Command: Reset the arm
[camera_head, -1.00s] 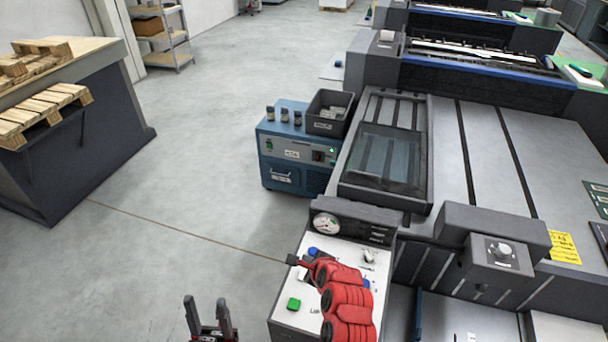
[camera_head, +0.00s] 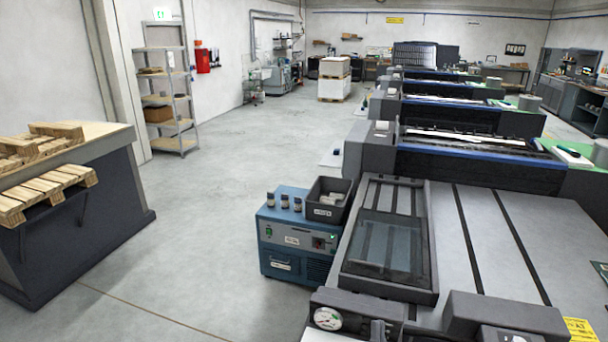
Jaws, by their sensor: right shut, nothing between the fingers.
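My right gripper (camera_head: 378,327) shows only as a small grey tip at the bottom edge, in front of the dark gauge housing (camera_head: 350,302) of the control panel. It is shut with nothing seen in it. The rest of the right arm is below the frame. My left gripper is out of view. The round white gauge (camera_head: 328,318) is left of the right gripper. The panel's buttons and knob are hidden below the frame.
A large grey press (camera_head: 510,245) with a dark glass-topped tray (camera_head: 385,243) fills the right side. A blue unit (camera_head: 292,236) with a dark bin (camera_head: 329,200) stands left of it. A bench with wooden pallets (camera_head: 45,190) is far left. Open floor lies between.

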